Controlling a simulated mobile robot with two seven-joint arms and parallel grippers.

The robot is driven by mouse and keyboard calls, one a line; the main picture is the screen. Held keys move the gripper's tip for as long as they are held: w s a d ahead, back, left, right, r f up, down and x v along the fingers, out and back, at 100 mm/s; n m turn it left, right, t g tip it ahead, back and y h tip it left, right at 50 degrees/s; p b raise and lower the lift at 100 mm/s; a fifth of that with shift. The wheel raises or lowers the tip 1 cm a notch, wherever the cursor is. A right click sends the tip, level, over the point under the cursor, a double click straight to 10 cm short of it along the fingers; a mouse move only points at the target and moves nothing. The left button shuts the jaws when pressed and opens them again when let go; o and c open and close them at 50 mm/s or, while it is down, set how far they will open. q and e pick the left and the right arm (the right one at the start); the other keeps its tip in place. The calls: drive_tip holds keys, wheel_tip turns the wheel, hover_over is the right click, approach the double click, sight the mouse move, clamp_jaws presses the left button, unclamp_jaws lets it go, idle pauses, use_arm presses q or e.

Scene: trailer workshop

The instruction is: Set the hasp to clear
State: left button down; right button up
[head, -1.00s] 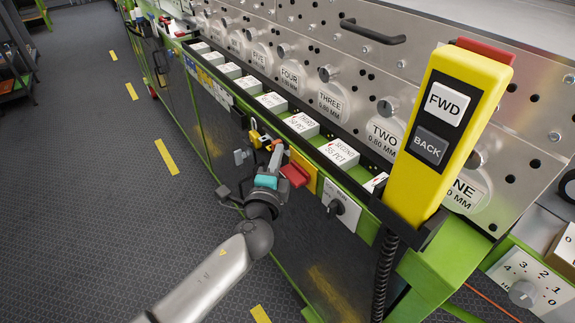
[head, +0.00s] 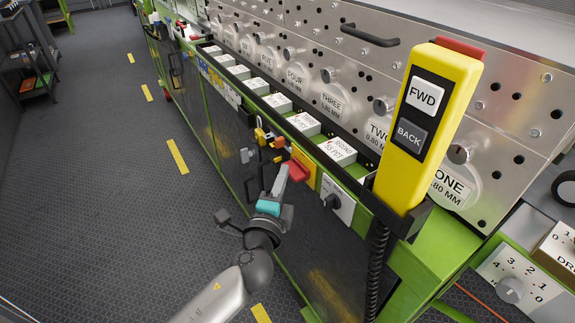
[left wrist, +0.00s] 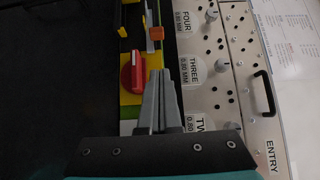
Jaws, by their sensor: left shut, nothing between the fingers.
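On the green-edged side of the machine sits a small group of fittings: a yellow padlock-like piece (head: 262,136), a small orange piece (head: 278,143) and a red handle (head: 298,171) on a yellow plate. I cannot tell for sure which part is the hasp. In the left wrist view the red handle (left wrist: 133,72) is left of the fingertips, and the orange piece (left wrist: 155,33) is beyond them. My left gripper (head: 283,170) is shut and empty, close beside the red handle; contact cannot be told. It also shows in the left wrist view (left wrist: 161,74). My right gripper is out of view.
A black rotary switch (head: 332,201) on a white plate is right of the red handle. A yellow pendant (head: 425,125) with FWD and BACK buttons stands in a holder, its black cable (head: 376,270) hanging down. White labelled blocks (head: 304,124) line a tray above.

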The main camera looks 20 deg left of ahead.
use_arm(q)
drive_tip(key=shift+s+d, duration=0.2)
drive_tip(key=shift+s, duration=0.95)
drive_tip(key=shift+s+d, duration=0.15)
drive_tip(key=shift+s, duration=1)
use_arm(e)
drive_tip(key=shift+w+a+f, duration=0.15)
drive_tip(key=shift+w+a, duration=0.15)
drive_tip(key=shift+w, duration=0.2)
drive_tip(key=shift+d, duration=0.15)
